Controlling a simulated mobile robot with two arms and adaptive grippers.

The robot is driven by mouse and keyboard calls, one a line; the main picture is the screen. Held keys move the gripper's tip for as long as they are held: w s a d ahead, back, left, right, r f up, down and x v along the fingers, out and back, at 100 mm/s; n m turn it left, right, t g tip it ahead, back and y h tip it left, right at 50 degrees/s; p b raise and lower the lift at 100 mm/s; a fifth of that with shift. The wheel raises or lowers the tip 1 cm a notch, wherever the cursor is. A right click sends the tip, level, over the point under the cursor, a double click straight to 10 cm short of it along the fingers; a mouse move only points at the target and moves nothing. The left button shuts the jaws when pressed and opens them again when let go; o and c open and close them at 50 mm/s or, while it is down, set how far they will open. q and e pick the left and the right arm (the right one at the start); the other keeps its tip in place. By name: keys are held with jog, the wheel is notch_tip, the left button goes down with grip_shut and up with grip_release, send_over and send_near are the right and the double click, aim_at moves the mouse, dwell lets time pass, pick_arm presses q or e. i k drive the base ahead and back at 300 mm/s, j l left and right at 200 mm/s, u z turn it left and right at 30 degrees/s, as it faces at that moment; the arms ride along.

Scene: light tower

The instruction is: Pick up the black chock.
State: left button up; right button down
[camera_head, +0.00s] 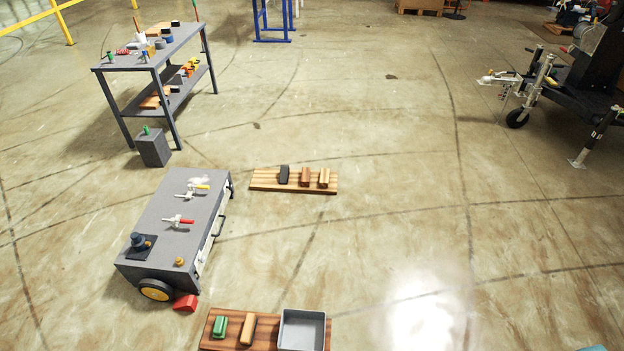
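The black chock (284,174) stands on the far wooden board (265,181), at its left part. Two brown chocks stand on the same board to its right: a darker one (305,177) and a lighter one (324,178). The black chock is clear of them, with a gap on its right. Neither of my grippers shows in the head view.
A grey wheeled cart (170,215) stands left of the board. A near wooden board (264,336) holds a green block (220,327), a tan block (247,329) and a grey bin (302,330). A red wedge (185,303) lies by the cart wheel. Floor to the right is open.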

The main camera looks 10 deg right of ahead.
aim_at(285, 169)
jog(key=i+l, duration=0.1)
jog(key=l, duration=2)
jog(key=i+l, duration=1.3)
jog(key=i+j+u, duration=0.05)
jog(key=i, duration=0.1)
